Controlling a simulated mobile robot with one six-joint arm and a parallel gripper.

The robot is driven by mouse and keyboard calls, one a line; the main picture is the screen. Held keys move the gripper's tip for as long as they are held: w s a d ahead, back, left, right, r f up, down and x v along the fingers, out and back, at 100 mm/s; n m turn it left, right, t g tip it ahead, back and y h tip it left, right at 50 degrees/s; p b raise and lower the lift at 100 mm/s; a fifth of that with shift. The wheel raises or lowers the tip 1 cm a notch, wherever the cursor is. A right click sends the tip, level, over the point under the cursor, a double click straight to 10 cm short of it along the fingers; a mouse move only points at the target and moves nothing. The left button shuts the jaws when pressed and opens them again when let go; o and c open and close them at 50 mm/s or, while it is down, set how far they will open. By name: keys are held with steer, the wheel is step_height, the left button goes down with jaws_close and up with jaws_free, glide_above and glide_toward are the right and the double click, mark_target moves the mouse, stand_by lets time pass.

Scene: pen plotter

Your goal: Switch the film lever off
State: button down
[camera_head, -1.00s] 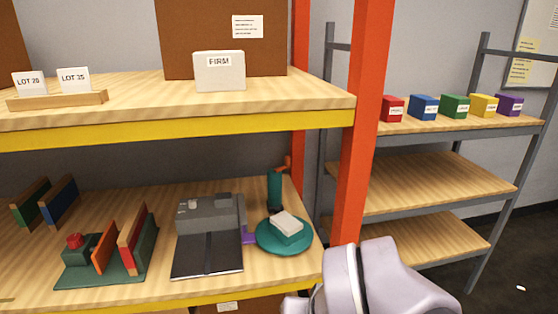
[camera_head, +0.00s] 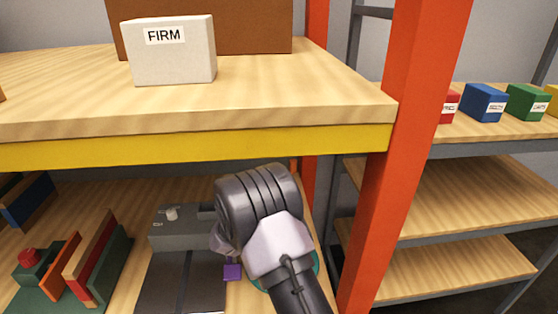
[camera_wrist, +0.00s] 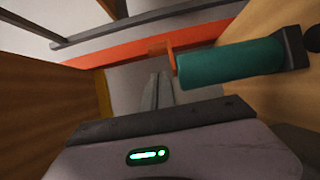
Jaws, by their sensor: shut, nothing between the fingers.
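In the wrist view a teal cylinder (camera_wrist: 230,63) with a dark end and an orange arm (camera_wrist: 170,60) lies just right of my gripper (camera_wrist: 157,85). The fingers look closed and empty; I cannot tell whether they touch the orange part. The grey plotter (camera_head: 180,228), with a pale knob (camera_head: 171,213) on top, stands on the lower shelf left of my arm. A purple piece (camera_head: 232,271) sits at its right side. No label shows which part is the film lever.
The upper shelf's yellow edge (camera_head: 200,150) runs above my arm. An orange upright (camera_head: 400,150) stands to its right. A green stand with red and orange plates (camera_head: 90,255) is at the lower left. A white FIRM box (camera_head: 170,50) sits on the upper shelf.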

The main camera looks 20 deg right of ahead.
steer(key=shift+s+a, duration=0.1)
steer(key=shift+s, duration=0.05)
steer(key=b+x, duration=0.2)
steer(key=x, duration=0.8)
steer(key=shift+s, duration=0.1)
